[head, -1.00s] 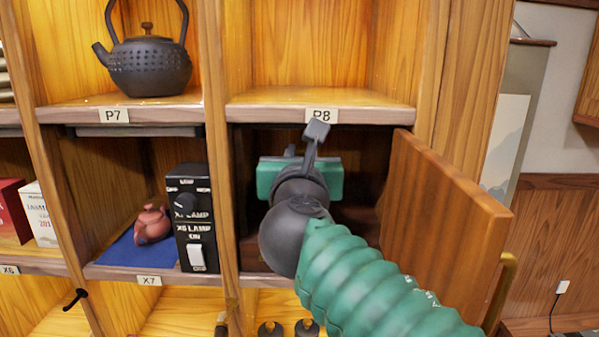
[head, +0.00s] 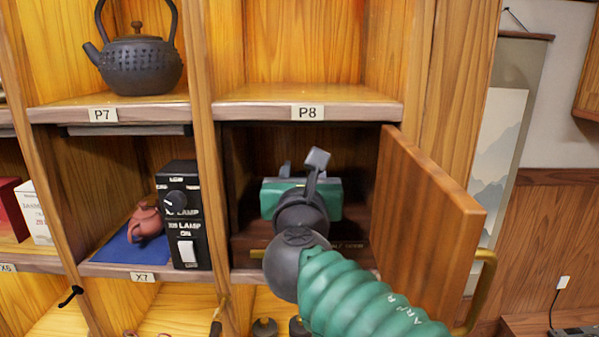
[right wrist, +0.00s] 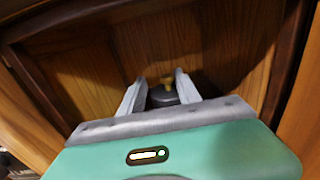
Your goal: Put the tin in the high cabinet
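The high cabinet (head: 350,150) is the dark compartment under the P8 label, and its wooden door (head: 425,200) stands open to the right. My right gripper (right wrist: 162,78) is inside the cabinet; in the head view its green housing (head: 330,200) shows behind my wrist. In the right wrist view a small dark tin (right wrist: 163,97) with a brass-coloured knob sits between the two grey fingers, which appear to close on its sides. The tin's lower part is hidden by the gripper, so I cannot tell whether it touches the cabinet floor. The head view hides the tin. My left gripper is out of view.
The door with its brass handle (head: 485,285) stands close to the right of my forearm. A wooden upright borders the cabinet on the left. A black lamp switch box (head: 183,215) and a clay teapot (head: 146,221) stand in X7. A dark kettle (head: 140,65) is on P7.

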